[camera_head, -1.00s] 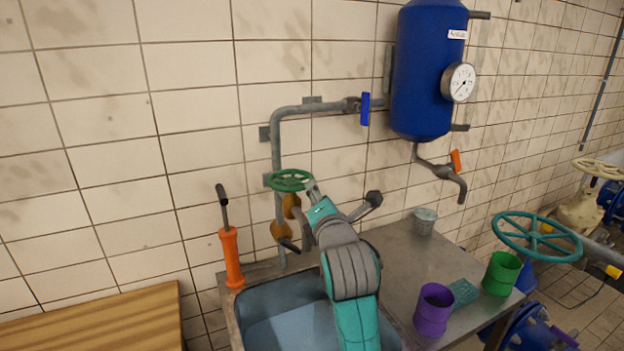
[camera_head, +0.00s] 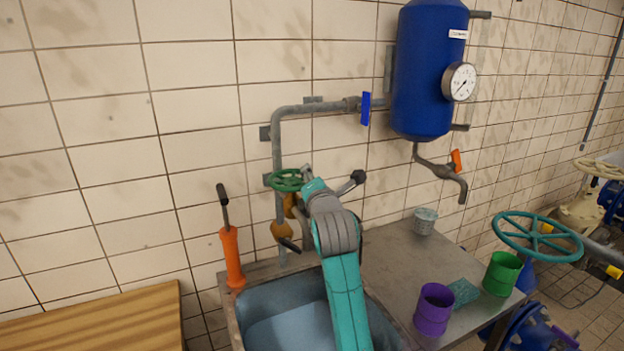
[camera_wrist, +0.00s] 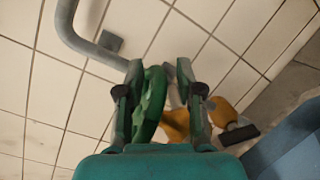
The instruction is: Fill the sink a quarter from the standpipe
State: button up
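The standpipe (camera_head: 277,150) is a grey pipe on the tiled wall with a green handwheel (camera_head: 285,181) and a brass-coloured body (camera_head: 281,231) low over the sink. The sink (camera_head: 233,322) is a steel-rimmed basin with a blue-grey inside; I cannot tell its water level. My gripper (camera_head: 307,179) is at the handwheel's right side. In the wrist view my gripper (camera_wrist: 162,92) is open, with the handwheel (camera_wrist: 150,105) edge-on between the fingers. The wheel lies close to the left finger, with a gap to the right one. No stream is visible; my arm hides part of the basin.
An orange-handled pump (camera_head: 232,258) stands at the sink's left rim. A blue tank (camera_head: 428,70) with a gauge hangs at the right. A purple cup (camera_head: 433,310), green cup (camera_head: 502,273) and small metal bucket (camera_head: 425,221) stand on the counter (camera_head: 395,250). A wooden bench (camera_head: 100,320) is left.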

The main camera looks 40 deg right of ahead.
grip_shut()
jog(key=shift+s+a+f+m+g+h, duration=0.15)
jog(key=shift+m+g+h, duration=0.15)
jog(key=shift+h, duration=0.2)
jog(key=m+g+h, duration=0.2)
jog(key=a+g+h, duration=0.1)
jog(key=shift+s+m, duration=0.4)
jog(key=shift+s+a+m+g+h, duration=0.2)
jog(key=shift+m+g+h, duration=0.5)
jog(key=shift+g, duration=0.2)
jog(key=shift+s+a+m+g+h, duration=0.15)
jog(key=shift+m+g+h, duration=0.55)
jog(key=shift+g, duration=0.2)
jog(key=shift+f, duration=0.1)
jog(key=shift+o, duration=1.1)
grip_release()
